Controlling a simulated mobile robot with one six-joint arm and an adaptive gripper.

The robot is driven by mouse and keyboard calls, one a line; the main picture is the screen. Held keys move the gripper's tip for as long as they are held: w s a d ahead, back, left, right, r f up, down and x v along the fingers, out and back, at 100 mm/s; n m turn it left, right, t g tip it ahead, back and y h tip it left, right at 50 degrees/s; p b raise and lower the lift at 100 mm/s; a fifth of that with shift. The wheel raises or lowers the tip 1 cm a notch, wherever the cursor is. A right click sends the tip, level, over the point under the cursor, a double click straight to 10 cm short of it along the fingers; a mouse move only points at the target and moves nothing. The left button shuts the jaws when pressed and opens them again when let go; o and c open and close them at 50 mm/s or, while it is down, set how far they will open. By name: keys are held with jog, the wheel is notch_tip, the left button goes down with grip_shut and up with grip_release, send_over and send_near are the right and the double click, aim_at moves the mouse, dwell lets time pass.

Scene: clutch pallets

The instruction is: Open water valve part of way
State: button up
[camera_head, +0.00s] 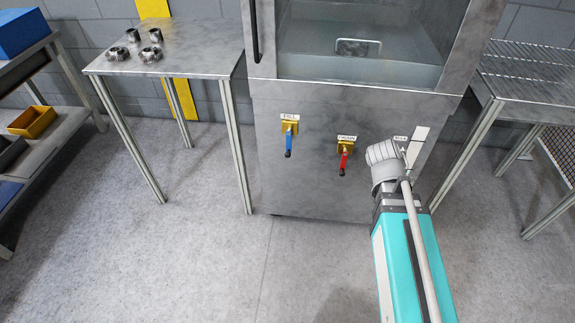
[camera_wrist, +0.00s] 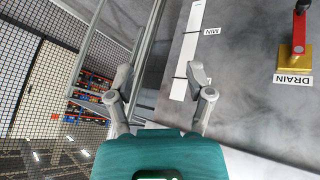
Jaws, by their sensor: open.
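The water valve labelled FILL has a blue handle (camera_head: 288,143) hanging down from a yellow body on the front of the metal cabinet (camera_head: 310,190). The valve labelled DRAIN has a red handle (camera_head: 343,163), also pointing down; it shows at the upper right of the wrist view (camera_wrist: 299,32). My gripper (camera_wrist: 160,78) is open and empty in the wrist view, its fingers apart, near a white strip (camera_wrist: 186,60) marked MIN. It is right of both valves and touches neither. In the head view my arm's end hides the fingers. The blue handle is outside the wrist view.
A glass-fronted tank (camera_head: 360,60) with a handle sits above the cabinet. A metal table (camera_head: 180,66) with several metal rings stands left. A wire-topped table (camera_head: 530,75) stands right, close to my arm. The floor before the cabinet's left part is clear.

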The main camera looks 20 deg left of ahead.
jog(key=w+a+f+t+b, duration=0.35)
jog(key=a+f+b, duration=0.25)
jog(key=a+b, duration=0.25)
jog(key=n+t+y+b, duration=0.3)
jog(key=t+y+b, duration=0.55)
jog(key=b, duration=1.25)
send_near(287, 157)
jog(key=a+v, duration=0.1)
jog(key=v, duration=0.2)
jog(key=shift+s+d+h, duration=0.25)
jog(key=shift+d, duration=0.1)
jog(key=shift+w, duration=0.1)
jog(key=w, duration=0.4)
jog(key=w+a, duration=0.1)
jog(key=w, duration=0.4)
jog(key=w+a, duration=0.1)
jog(key=w, duration=0.3)
jog(key=shift+w+a, duration=0.2)
grip_shut()
